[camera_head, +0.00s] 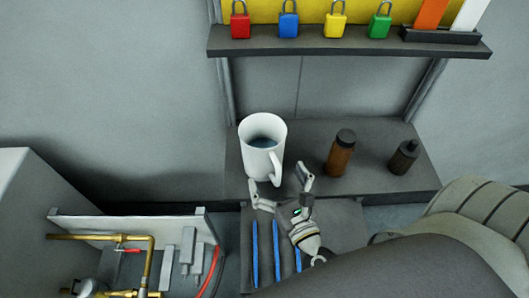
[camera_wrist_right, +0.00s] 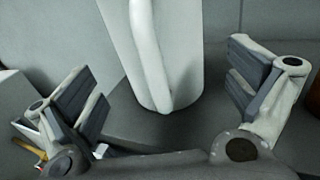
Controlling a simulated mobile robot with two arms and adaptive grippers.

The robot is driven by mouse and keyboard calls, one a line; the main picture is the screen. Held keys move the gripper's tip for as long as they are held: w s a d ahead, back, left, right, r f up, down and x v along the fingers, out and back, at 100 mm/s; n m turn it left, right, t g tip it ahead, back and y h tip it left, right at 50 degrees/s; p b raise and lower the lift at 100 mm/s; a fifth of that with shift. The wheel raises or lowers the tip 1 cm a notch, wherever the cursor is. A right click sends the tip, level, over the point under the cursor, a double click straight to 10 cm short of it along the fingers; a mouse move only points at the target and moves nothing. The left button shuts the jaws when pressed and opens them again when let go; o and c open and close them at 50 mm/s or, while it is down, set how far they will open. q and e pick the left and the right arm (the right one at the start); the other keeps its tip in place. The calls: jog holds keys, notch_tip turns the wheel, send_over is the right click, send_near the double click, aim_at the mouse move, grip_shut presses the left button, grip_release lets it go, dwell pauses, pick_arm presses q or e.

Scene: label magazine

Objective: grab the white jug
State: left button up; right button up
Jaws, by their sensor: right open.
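The white jug (camera_head: 257,135) stands upright on a dark shelf (camera_head: 315,178), with a dark bluish liquid inside it. Its handle (camera_head: 276,168) faces toward me and to the right. My right gripper (camera_head: 281,188) is open just in front of the jug, with its fingers spread and nothing between them. In the right wrist view the jug (camera_wrist_right: 165,55) stands beyond the open fingers of my right gripper (camera_wrist_right: 165,90), its handle in the middle. I see no contact between fingers and jug. My left gripper is not in view.
A brown bottle (camera_head: 341,153) and a smaller dark bottle (camera_head: 403,157) stand right of the jug. Above, a ledge (camera_head: 340,47) lies below several coloured padlocks. Blue strips (camera_head: 255,250) lie on a lower dark surface. Brass pipes (camera_head: 150,262) are at the lower left.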

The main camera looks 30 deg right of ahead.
aim_at(271, 167)
jog(key=shift+w+d+f+p, duration=0.15)
jog(key=shift+w+p, duration=0.2)
jog(key=shift+w, duration=0.95)
jog(key=shift+w+d+p, duration=0.1)
jog(key=shift+w+p, duration=0.25)
jog(key=shift+w, duration=0.95)
jog(key=c, duration=1.3)
jog(key=shift+c, duration=0.4)
